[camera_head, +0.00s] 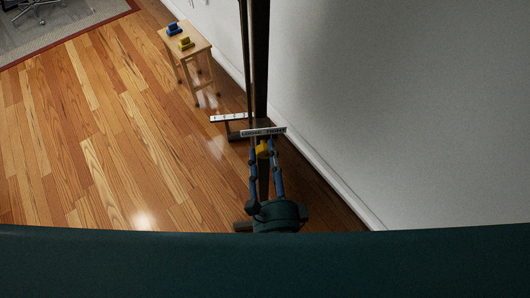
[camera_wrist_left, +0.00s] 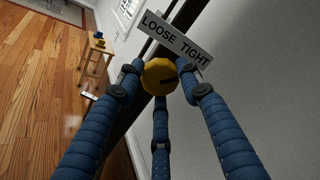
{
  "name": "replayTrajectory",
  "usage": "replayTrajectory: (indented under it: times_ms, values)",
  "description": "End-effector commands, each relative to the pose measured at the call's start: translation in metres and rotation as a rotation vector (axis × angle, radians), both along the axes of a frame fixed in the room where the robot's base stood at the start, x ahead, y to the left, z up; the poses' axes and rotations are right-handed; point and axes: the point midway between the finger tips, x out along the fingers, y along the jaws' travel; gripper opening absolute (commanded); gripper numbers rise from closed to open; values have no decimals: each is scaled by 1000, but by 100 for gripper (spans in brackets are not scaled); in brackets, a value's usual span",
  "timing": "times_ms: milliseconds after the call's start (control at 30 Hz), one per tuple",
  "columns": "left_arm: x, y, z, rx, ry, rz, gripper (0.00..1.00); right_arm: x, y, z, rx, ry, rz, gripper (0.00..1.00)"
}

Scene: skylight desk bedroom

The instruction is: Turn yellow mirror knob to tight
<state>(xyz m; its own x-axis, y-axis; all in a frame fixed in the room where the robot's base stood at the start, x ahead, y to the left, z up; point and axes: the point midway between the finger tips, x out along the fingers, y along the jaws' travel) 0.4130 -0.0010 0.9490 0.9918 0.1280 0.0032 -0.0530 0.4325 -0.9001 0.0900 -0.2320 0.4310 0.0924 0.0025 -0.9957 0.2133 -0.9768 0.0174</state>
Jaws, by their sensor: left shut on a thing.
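The yellow mirror knob (camera_head: 263,149) is on the dark upright frame by the wall. In the left wrist view the round yellow knob (camera_wrist_left: 153,74) is close, with a short dark mark near its right side. A white label (camera_wrist_left: 170,34) above it reads LOOSE on the left and TIGHT on the right. My left gripper (camera_head: 262,144) is shut on the knob. Its blue fingers (camera_wrist_left: 159,76) reach the knob from the left, the right and below in the wrist view. The knob's back is hidden. My right gripper is not in view.
A small wooden stool (camera_head: 199,47) with a blue object (camera_head: 174,28) and a yellow object (camera_head: 185,43) stands beyond, to the left. A white marked strip (camera_head: 229,117) sits left of the frame. The white wall (camera_head: 420,120) is close on the right. Wooden floor (camera_head: 90,130) is clear on the left.

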Motion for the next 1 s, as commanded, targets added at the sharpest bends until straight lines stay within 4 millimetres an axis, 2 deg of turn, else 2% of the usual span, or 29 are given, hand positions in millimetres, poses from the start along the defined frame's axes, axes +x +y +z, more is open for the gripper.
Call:
replayTrajectory:
  times_ms: [33,400,1000]
  values:
    - [1,-6,6,31,-2,-15,10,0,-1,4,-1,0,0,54]
    - [0,-6,2,207,22,-15,10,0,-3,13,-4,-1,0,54]
    - [-1,-5,-3,244,35,-15,10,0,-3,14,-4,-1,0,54]
